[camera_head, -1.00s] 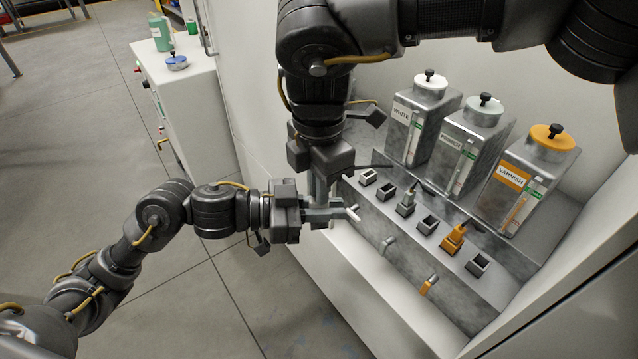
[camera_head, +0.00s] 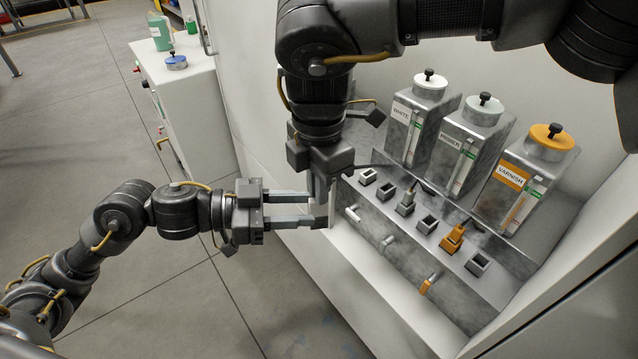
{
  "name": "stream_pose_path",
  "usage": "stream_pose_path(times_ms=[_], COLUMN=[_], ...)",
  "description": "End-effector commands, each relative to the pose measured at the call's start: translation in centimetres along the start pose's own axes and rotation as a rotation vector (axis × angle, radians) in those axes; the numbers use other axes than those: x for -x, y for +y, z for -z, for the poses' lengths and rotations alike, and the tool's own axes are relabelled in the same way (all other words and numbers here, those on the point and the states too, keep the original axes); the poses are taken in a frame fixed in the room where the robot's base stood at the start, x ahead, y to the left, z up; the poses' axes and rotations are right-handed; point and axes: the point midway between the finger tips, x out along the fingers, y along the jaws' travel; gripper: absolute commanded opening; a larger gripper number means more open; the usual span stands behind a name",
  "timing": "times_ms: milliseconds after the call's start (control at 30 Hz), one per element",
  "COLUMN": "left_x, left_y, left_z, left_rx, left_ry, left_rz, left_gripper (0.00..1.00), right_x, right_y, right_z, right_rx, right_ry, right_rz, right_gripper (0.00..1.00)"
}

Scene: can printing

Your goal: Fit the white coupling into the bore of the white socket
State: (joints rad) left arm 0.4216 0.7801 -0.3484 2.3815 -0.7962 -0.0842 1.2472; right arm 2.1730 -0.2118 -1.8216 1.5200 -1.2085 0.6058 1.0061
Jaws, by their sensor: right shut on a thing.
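The white socket (camera_head: 353,214) is a short white stub on the front face of the grey metal block. My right gripper (camera_head: 326,192) points down from above, just left of this stub. It is shut on a narrow white piece, which looks like the white coupling (camera_head: 332,208), held upright and apart from the socket. Its lower part shows; the rest is hidden by the fingers. My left gripper (camera_head: 300,209) comes in from the left with its jaws apart. Its fingertips are close to the coupling's left side; contact cannot be told.
A grey stub (camera_head: 388,242) and an orange-tipped stub (camera_head: 427,286) stick out further along the block (camera_head: 400,262). Square holders and two plugs line its top. WHITE (camera_head: 402,135), PRIMER and VARNISH (camera_head: 532,180) cans stand behind. Floor at left is free.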

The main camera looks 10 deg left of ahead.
Motion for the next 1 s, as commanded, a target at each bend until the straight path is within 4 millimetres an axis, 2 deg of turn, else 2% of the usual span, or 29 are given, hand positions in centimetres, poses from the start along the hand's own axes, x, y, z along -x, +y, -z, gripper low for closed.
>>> stream_pose_path(times_ms=[100,300,567,667,767,867,967,1000], left_x=[2.5,5.4,6.3,6.1,4.9,3.6,2.7,2.4], left_y=[-0.1,0.0,0.0,0.4,1.4,-1.1,-4.2,-5.3], left_z=[-0.2,-0.1,0.0,-0.7,-2.3,-5.6,-10.0,-12.1], left_rx=[0.002,0.003,0.002,0.025,0.117,0.288,0.45,0.504], left_ry=[-0.006,-0.004,-0.001,-0.001,0.04,0.09,0.131,0.14], left_rz=[0.003,0.001,-0.001,-0.007,-0.023,0.037,0.133,0.176], left_gripper=[0.38,0.38,0.38,0.38,0.38,0.38,0.38,0.38], right_x=[0.0,0.0,0.0,0.0,0.0,0.0,0.0,0.0], right_y=[0.0,0.0,0.0,0.0,0.0,0.0,0.0,0.0], right_z=[0.0,0.0,0.0,0.0,0.0,0.0,0.0,0.0], right_rx=[0.0,0.0,0.0,0.0,0.0,0.0,0.0,0.0], right_ry=[0.0,0.0,0.0,0.0,0.0,0.0,0.0,0.0], right_rz=[0.0,0.0,0.0,0.0,0.0,0.0,0.0,0.0], right_gripper=[0.0,0.0,0.0,0.0,0.0,0.0,0.0,0.0])
